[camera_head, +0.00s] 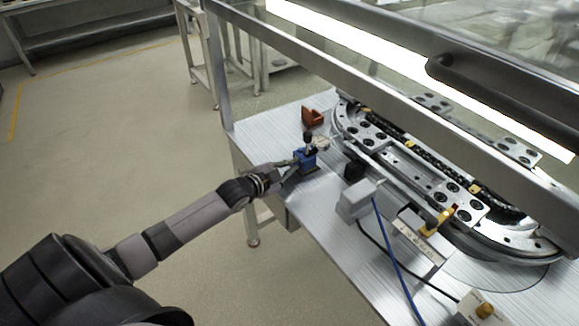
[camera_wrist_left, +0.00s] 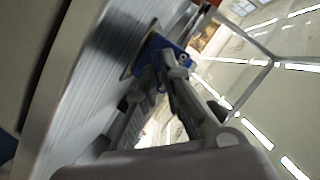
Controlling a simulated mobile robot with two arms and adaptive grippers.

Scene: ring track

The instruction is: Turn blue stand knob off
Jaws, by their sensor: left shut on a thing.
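The blue stand (camera_head: 309,168) is a small blue block with a dark post and a dial-like top. It stands on the metal table near its left edge. My left gripper (camera_head: 294,163) reaches it from the left and is shut at its side, on the stand's knob, which the fingers mostly hide. In the left wrist view the blue stand (camera_wrist_left: 156,43) shows at the top, with the fingers of my left gripper (camera_wrist_left: 168,72) right against it. My right gripper is not in view.
The curved ring track (camera_head: 440,180) fills the table to the right, under a framed clear cover. A grey box (camera_head: 357,201) with a blue cable and a small black block (camera_head: 354,170) are nearby. The floor at left is clear.

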